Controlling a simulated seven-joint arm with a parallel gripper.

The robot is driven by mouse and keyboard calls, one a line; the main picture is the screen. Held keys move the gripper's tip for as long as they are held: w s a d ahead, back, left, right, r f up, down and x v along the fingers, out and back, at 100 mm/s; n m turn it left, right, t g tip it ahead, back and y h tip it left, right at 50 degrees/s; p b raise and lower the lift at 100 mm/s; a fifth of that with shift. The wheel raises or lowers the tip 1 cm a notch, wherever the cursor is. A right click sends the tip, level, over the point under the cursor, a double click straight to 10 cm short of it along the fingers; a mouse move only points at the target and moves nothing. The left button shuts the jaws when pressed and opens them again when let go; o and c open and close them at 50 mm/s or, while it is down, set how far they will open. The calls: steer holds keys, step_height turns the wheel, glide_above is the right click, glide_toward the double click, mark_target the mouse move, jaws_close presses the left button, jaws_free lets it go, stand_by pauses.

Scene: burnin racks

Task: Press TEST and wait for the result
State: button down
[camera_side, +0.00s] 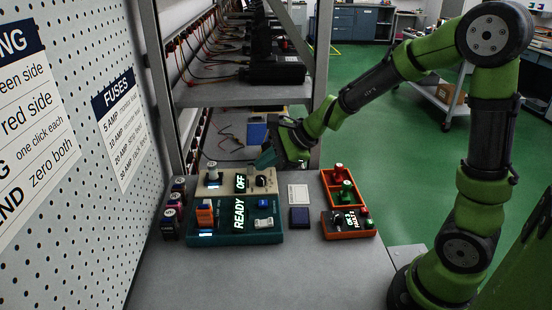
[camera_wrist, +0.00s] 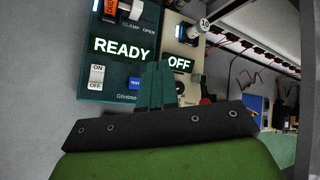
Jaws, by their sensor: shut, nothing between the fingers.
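The teal tester (camera_side: 285,236) stands on the bench, its display (camera_side: 238,214) reading READY, which is also legible in the wrist view (camera_wrist: 121,49). Its blue TEST button (camera_wrist: 135,83) shows beside the fingers in the wrist view and near the tester's right side in the side view (camera_side: 263,203). A white ON/OFF switch (camera_wrist: 97,76) and an orange clamp part (camera_side: 204,214) sit on the same panel. My gripper (camera_side: 264,161) is shut and empty, above the back edge of the beige unit, apart from the button. Its closed fingers (camera_wrist: 157,68) hide part of the panels.
Behind the tester is a beige unit (camera_side: 210,189) with an OFF display (camera_side: 240,183) and a dark knob (camera_side: 262,181). Several small dark-red containers (camera_side: 170,222) stand left. A dark blue pad (camera_side: 299,218), an orange tray (camera_side: 325,183) and an orange meter box (camera_side: 348,236) lie right. The front bench is clear.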

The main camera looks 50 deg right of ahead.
mark_target(267, 204)
steer(key=shift+f, duration=4.4)
steer(key=shift+f, duration=0.4)
steer(key=shift+f, duration=0.45)
steer(key=shift+r, duration=0.9)
steer(key=shift+r, duration=0.1)
steer(key=shift+r, duration=2.4)
